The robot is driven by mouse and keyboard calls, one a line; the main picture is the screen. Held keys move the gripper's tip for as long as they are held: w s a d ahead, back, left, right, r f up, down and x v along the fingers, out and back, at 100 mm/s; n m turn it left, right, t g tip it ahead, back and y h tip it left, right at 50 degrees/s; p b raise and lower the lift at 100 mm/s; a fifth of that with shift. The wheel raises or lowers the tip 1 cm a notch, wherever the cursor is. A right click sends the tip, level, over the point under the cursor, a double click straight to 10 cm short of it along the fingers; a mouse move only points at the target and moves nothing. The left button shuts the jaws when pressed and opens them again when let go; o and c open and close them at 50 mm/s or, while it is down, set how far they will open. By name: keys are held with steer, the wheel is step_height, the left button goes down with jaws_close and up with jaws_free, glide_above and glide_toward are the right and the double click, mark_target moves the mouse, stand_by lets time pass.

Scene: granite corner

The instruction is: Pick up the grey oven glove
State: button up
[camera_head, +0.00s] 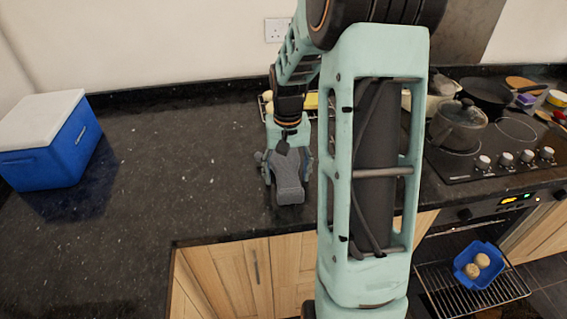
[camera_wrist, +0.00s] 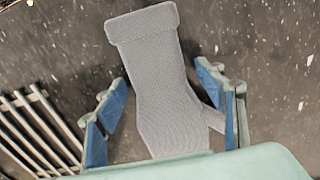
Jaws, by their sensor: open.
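The grey oven glove (camera_head: 288,180) lies on the dark granite worktop near its front edge, left of my arm in the head view. In the wrist view the grey oven glove (camera_wrist: 165,85) shows its folded cuff at the top and its thumb at the right. My gripper (camera_wrist: 168,92) is open, with one blue-faced finger on each side of the glove. The right finger is close to the thumb; I cannot tell whether it touches. The glove's lower end is hidden behind my gripper body. In the head view my gripper (camera_head: 287,168) is above the glove.
A metal rack (camera_wrist: 35,130) lies close beside my gripper. A blue cool box (camera_head: 45,145) stands at the left. A hob with a glass-lidded pot (camera_head: 460,125) is at the right, above an open oven with a blue dish (camera_head: 468,272). The worktop's left middle is clear.

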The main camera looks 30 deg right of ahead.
steer(key=c, duration=1.4)
steer(key=shift+r, duration=0.1)
